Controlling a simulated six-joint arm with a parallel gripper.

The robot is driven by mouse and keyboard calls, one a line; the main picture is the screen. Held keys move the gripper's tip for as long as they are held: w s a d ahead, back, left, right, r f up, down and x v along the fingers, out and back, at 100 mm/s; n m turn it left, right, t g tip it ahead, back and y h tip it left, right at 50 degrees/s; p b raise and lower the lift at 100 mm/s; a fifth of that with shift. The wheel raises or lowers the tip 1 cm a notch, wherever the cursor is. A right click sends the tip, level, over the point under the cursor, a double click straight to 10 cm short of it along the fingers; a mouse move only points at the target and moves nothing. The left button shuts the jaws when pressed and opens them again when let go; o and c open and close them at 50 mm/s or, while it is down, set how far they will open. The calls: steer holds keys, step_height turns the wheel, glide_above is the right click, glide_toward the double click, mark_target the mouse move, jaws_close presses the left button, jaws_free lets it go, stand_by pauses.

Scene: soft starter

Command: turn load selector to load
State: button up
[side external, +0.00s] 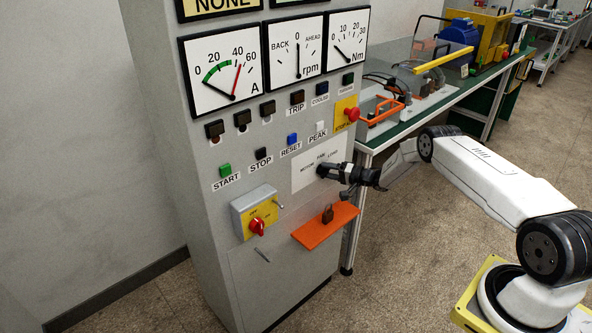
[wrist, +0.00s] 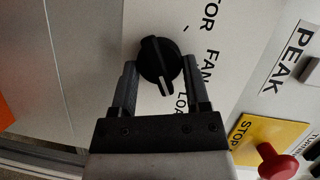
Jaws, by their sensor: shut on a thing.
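The load selector is a round black knob (wrist: 158,62) with a raised bar, on a white plate (side external: 318,177) labelled MOTOR, FAN and LOAD. In the wrist view the white mark on its bar points down and slightly right, towards the LOAD end of the labels. The last letters of LOAD are hidden behind a finger. My gripper (wrist: 161,78) is shut on the knob, one finger on each side. In the side view my gripper (side external: 328,171) reaches the plate from the right and mostly hides the knob.
A red mushroom STOP button (side external: 352,114) on yellow stands just above right of the plate. A red rotary switch (side external: 257,226) is lower left. A green-topped bench (side external: 440,100) stands to the right.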

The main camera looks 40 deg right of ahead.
steer(key=o, duration=1.3)
steer(key=shift+s+d, duration=0.1)
steer(key=shift+v, duration=3.75)
